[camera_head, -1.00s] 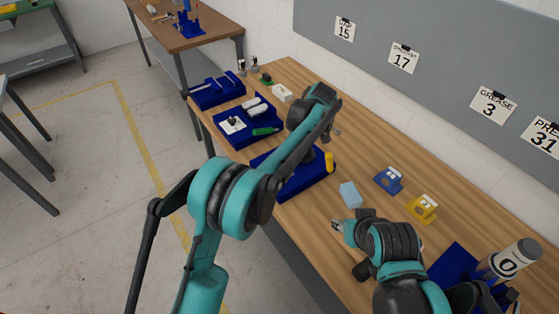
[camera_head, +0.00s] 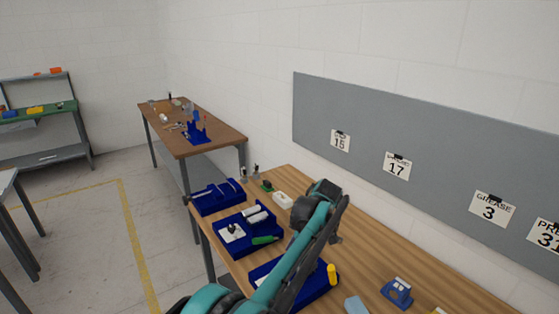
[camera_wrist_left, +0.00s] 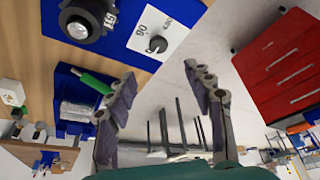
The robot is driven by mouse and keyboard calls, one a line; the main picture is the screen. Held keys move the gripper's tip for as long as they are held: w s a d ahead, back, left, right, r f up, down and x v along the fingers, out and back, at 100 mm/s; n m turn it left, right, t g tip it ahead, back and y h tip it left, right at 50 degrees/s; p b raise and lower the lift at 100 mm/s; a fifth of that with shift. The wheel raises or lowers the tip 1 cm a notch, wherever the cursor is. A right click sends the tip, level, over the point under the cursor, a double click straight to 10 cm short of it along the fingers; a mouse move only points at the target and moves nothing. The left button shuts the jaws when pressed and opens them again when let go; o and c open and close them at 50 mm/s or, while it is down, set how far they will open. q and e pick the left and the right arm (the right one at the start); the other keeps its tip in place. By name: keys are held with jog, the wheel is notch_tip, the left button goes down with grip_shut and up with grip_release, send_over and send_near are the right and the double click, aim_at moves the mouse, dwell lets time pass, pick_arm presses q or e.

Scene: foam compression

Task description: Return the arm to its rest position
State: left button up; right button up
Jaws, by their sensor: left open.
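My left arm (camera_head: 300,258) comes up from the bottom of the head view and reaches over the near edge of the workbench. Its wrist is above the bench beside the blue trays, and its gripper is mostly hidden behind the arm there. In the left wrist view my left gripper (camera_wrist_left: 163,92) has its two fingers wide apart with nothing between them. My right gripper is out of view.
A grey board (camera_head: 430,150) with paper cards hangs behind. A second table (camera_head: 200,120) stands further back. A red drawer cabinet (camera_wrist_left: 285,60) shows in the wrist view.

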pick_arm(q)
jog(key=s+a+r+m+t+h+b, duration=0.3)
jog(key=s+a+m, duration=0.5)
jog(key=s+a, duration=0.6)
jog(key=s+a+f+m+t+b, duration=0.1)
jog(key=s+a+f+m, duration=0.2)
jog(key=s, duration=0.4)
jog(key=s+a+f+m+t+h+b, duration=0.1)
jog(key=s+a+f+m+t+b, duration=0.1)
jog(key=s+a+f+m, duration=0.2)
jog(key=s+a+f, duration=0.1)
jog(key=s+f, duration=0.2)
jog(key=shift+s+a, duration=0.2)
jog(key=shift+s, duration=0.15)
